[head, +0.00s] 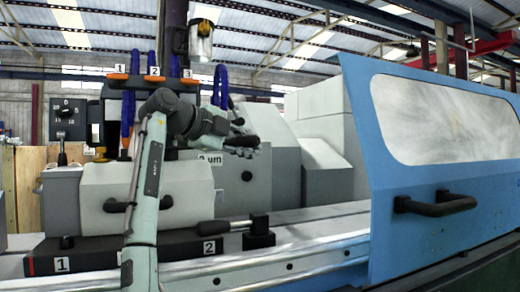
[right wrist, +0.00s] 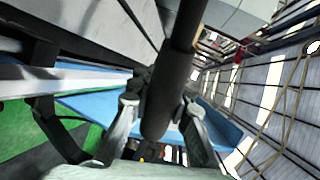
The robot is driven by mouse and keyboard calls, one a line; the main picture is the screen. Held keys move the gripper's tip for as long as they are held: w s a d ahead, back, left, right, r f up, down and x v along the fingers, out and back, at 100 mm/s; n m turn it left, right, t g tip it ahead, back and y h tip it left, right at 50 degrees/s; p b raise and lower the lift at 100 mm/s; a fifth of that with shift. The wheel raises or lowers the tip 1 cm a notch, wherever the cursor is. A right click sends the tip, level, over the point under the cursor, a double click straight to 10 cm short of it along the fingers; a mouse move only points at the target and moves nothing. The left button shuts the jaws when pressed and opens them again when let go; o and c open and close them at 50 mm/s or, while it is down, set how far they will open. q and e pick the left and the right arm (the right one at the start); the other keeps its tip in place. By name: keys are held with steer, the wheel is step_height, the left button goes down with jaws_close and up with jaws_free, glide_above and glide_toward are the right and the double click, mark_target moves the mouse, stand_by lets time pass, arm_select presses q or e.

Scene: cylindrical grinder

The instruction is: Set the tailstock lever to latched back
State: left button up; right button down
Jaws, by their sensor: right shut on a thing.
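My right gripper (head: 242,147) is in the middle of the head view, in front of the grey machine housing. Its arm rises from below. In the right wrist view the gripper (right wrist: 161,112) is shut on a thick black round bar (right wrist: 178,75), which I take to be the handle of the tailstock lever. The bar comes from the top of that view, and its rounded end shows between the fingers. In the head view the hand hides most of the handle, so its angle and any latch cannot be made out. My left gripper is not in view.
A blue guard with a window (head: 388,165) and a black handle (head: 435,206) stands at the right. A horizontal black-gripped lever (head: 228,224) is low near tag 2. A knobbed lever (head: 62,153) stands at the left.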

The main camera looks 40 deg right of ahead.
steer(key=shift+a+f, duration=0.15)
steer(key=shift+a, duration=0.2)
steer(key=c, duration=1.3)
jaws_free()
steer(key=shift+w+a, duration=0.1)
steer(key=shift+a, duration=0.05)
steer(key=shift+c, duration=0.2)
steer(key=v, duration=1.2)
